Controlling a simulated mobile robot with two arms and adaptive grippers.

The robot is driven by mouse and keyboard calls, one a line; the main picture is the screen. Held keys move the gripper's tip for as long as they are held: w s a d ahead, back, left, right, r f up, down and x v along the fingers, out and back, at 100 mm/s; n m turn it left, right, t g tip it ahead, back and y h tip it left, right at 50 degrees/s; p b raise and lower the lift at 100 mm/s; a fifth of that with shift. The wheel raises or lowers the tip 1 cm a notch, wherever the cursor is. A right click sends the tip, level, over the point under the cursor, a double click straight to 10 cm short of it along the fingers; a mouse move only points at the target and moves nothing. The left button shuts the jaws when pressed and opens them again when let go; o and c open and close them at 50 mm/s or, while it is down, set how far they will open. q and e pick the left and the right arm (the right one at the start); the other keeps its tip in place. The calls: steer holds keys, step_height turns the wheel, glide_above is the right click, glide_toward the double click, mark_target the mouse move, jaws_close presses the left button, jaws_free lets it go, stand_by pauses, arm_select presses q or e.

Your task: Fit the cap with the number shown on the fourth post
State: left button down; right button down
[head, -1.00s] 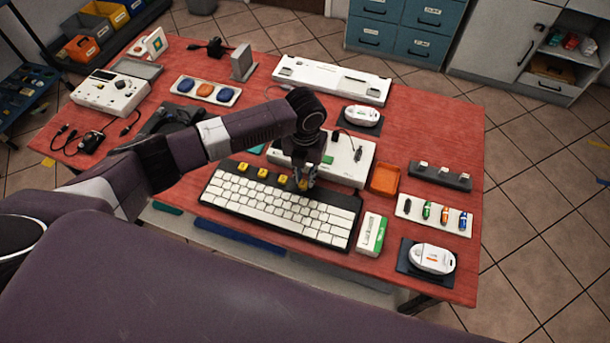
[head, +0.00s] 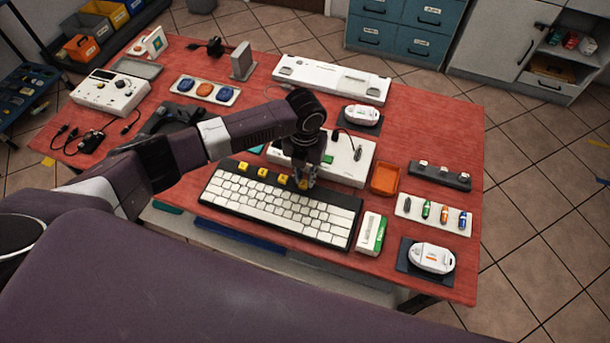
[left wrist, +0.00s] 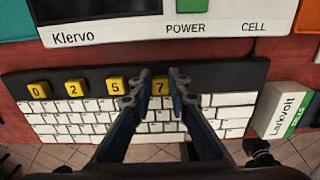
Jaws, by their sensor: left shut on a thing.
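The dark keyboard (head: 280,206) with white keys lies at the table's front, and yellow caps stand in a row along its back edge. In the left wrist view they read 0 (left wrist: 39,90), 2 (left wrist: 76,88), 5 (left wrist: 116,86) and 7 (left wrist: 160,87), from left to right. My left gripper (left wrist: 157,92) is shut on the 7 cap, at the fourth place; in the head view the gripper (head: 304,181) points down there. I cannot tell whether the cap is fully seated; its post is hidden. The white Klervo device (head: 350,163) stands behind; I read no number on it. My right gripper is not in view.
A white-and-green Larkvolt box (head: 371,234) stands right of the keyboard. An orange tray (head: 385,179) and a white strip with coloured pieces (head: 452,218) lie farther right. A white pod (head: 432,258) sits on a dark pad at the front right.

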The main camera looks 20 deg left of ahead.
arm_select(q)
steer(key=shift+f, duration=0.45)
stand_by(0.3)
steer(key=c, duration=1.8)
jaws_free()
steer(key=shift+o, duration=0.2)
steer(key=shift+r, duration=0.1)
steer(key=shift+r+p, duration=0.3)
steer(key=shift+r, duration=0.15)
steer(key=shift+r+p, duration=1.85)
steer(key=shift+r, duration=0.15)
